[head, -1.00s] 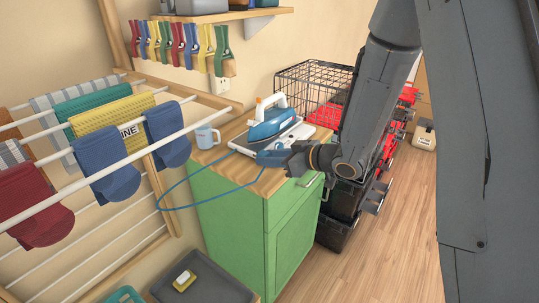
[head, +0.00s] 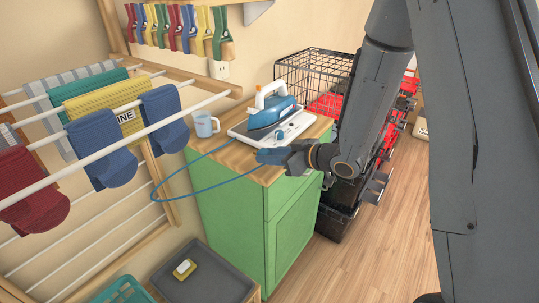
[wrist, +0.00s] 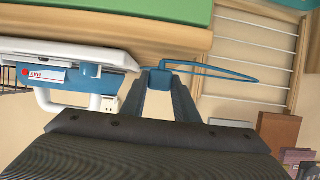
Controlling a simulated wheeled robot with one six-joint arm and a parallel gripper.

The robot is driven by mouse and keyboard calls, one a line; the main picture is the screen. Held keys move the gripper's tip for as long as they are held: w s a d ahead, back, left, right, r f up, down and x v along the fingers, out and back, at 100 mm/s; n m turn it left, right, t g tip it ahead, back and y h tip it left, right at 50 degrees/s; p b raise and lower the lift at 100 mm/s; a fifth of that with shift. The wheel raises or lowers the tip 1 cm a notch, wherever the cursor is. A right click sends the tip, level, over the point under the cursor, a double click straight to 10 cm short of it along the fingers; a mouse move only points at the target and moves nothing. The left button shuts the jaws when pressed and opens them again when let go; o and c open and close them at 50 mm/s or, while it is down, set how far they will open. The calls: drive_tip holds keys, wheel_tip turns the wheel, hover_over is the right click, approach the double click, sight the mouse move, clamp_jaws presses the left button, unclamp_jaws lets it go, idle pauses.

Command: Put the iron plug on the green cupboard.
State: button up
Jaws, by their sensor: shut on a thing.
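My gripper (head: 268,156) is shut on the blue iron plug (wrist: 160,80), which shows between the two fingers in the wrist view. A blue cord (head: 165,200) loops from the plug out to the left, past the cupboard's side, and back toward the iron. The green cupboard (head: 292,238) has a wooden top (head: 215,165). In the head view my gripper appears at the front part of that top; I cannot tell whether the plug touches it. The blue and white iron (head: 270,110) rests on a white base (head: 298,125) on the cupboard, behind my gripper.
A light blue mug (head: 205,124) stands at the top's back left. A drying rack (head: 90,170) with socks and cloths is on the left. A black wire crate (head: 310,75) is behind the cupboard. A grey tray (head: 215,275) with a yellow item lies low in front.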

drive_tip(key=o, duration=1.2)
drive_tip(key=shift+o, duration=0.2)
drive_tip(key=s+d+r+m+h+b, duration=0.1)
drive_tip(key=s+d+m+h, duration=0.2)
drive_tip(key=d+h, duration=0.35)
drive_tip(key=s+d+m+h+b, duration=0.1)
drive_tip(key=s+d+m+h, duration=0.15)
drive_tip(key=d, duration=0.75)
drive_tip(key=s+m+g+h, duration=0.1)
drive_tip(key=s+m+g, duration=0.4)
drive_tip(key=s, duration=1.2)
drive_tip(key=shift+s+d+r+g+h, duration=0.15)
drive_tip(key=shift+d+r+g+h, duration=0.2)
drive_tip(key=shift+g, duration=0.75)
